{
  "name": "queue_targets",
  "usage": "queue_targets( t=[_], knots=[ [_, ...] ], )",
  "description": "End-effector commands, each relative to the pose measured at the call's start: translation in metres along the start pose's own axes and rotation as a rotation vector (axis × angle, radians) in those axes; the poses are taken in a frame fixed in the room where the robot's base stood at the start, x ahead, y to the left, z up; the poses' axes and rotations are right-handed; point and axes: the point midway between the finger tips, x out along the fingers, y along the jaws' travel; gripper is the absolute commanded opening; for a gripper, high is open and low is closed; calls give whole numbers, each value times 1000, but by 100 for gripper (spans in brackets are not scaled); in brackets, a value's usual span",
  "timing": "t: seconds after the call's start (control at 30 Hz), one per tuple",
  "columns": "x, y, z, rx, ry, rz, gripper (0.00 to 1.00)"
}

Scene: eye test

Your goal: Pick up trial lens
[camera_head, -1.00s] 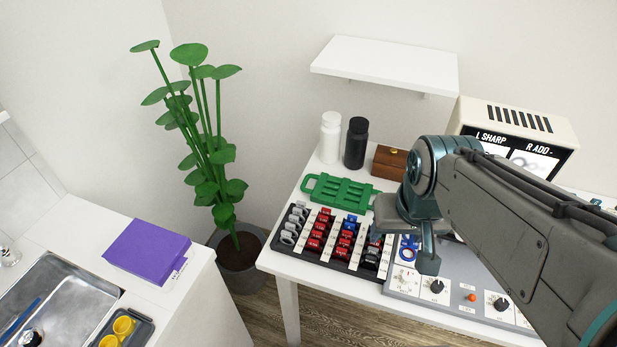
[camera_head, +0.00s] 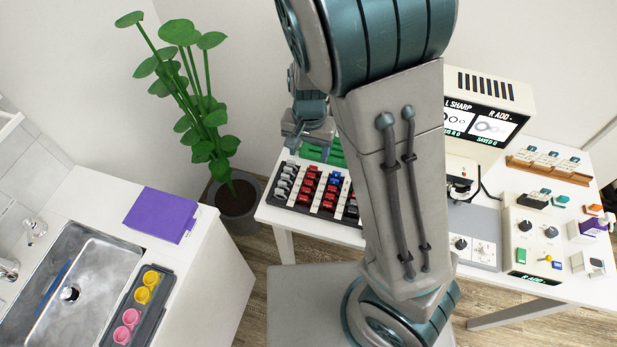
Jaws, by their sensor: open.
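Several trial lenses (camera_head: 310,190) stand in rows in a black rack with white strips (camera_head: 297,203) near the table's left front edge. Those in the left row look grey; others are red, with some blue. My gripper (camera_head: 308,143) is above the back of the rack and in front of the green tray (camera_head: 322,152). It is open, and I see nothing held in it. My arm hides the right part of the rack and most of the table's middle. Which lens the task means, I cannot tell.
A lens display box (camera_head: 488,100) stands at the table's back right. Control panels (camera_head: 535,232) and small coloured items crowd the right side. A sink counter with a purple box (camera_head: 160,214) and a cup tray (camera_head: 140,305) is at the left. A potted plant (camera_head: 236,198) stands between.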

Motion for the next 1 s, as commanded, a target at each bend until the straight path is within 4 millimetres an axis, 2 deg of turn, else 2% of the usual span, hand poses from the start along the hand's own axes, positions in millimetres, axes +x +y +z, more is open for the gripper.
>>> queue_targets(
  t=[0.17, 0.4, 0.5, 0.77, 1.0],
  knots=[
    [16, -2, -1, 8, 3, 14, 60],
    [63, 0, -1, 9, 2, 15, 60],
    [77, -1, -1, 9, 3, 12, 60],
    [94, 0, 0, 6, 4, 11, 60],
    [127, 3, 4, 9, 3, 12, 60]
  ],
)
